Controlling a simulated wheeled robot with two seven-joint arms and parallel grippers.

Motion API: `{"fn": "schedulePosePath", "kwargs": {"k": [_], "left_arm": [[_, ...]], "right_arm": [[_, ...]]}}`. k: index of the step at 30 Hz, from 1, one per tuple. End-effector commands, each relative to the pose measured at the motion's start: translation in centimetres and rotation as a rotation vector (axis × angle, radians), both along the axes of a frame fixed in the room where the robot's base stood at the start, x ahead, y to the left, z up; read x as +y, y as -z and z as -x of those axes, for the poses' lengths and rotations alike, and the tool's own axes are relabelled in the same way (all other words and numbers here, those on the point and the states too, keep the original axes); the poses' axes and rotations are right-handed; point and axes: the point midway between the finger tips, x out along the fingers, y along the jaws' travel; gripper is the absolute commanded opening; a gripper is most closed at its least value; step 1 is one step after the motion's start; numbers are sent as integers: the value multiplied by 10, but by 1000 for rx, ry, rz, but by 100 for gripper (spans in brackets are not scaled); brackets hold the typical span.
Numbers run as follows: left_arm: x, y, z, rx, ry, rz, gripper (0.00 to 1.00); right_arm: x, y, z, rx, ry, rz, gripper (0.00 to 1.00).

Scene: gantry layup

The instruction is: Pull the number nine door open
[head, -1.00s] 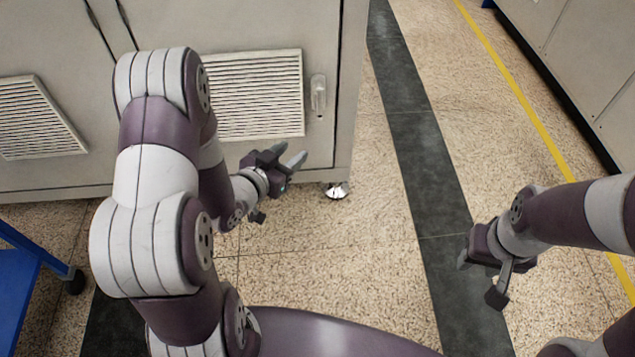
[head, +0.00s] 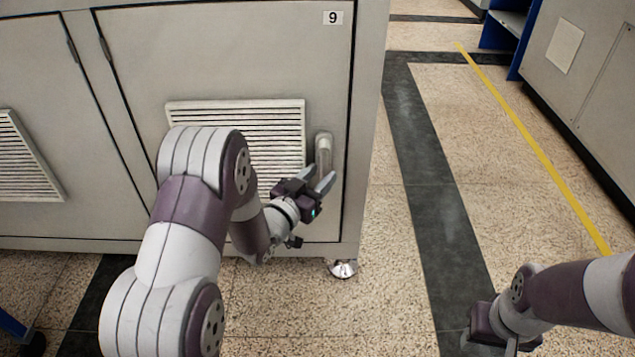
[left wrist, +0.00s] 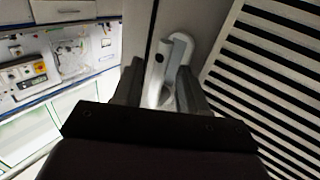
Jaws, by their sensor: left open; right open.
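The number nine door (head: 240,60) is a grey cabinet door and looks shut, with a "9" label (head: 333,18) at its top right. Its handle (head: 323,150) is a pale upright grip near the right edge, beside the vent grille. My left gripper (head: 320,184) is open at the lower part of the handle. In the left wrist view the handle (left wrist: 160,75) shows between the two open fingers (left wrist: 155,88); I cannot tell whether they touch it. My right gripper (head: 490,345) is low at the right, over the floor, away from the door and partly cut off by the frame.
A vent grille (head: 270,120) sits left of the handle. Another grey cabinet door (head: 40,70) adjoins at the left. A cabinet foot (head: 342,268) stands below. The speckled floor (head: 415,235) right of the cabinet is clear, up to grey cabinets (head: 600,90) at the right.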

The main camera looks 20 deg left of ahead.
Motion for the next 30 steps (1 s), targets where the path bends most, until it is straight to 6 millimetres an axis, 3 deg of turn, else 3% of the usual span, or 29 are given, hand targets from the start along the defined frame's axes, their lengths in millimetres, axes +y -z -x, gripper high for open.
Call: {"fn": "schedulePosePath", "kwargs": {"k": [6,9,10,22,30], "left_arm": [[0,-1,0,0,-1,0,39],[0,-1,0,0,-1,0,6],[0,-1,0,0,-1,0,0],[-2,1,-1,-10,-1,37,0],[-7,4,-3,-59,-1,199,0]], "right_arm": [[0,-1,0,0,0,0,43],[0,-1,0,0,0,0,43],[0,-1,0,0,0,0,43],[0,3,0,0,0,0,43],[0,14,0,0,0,0,43]]}}
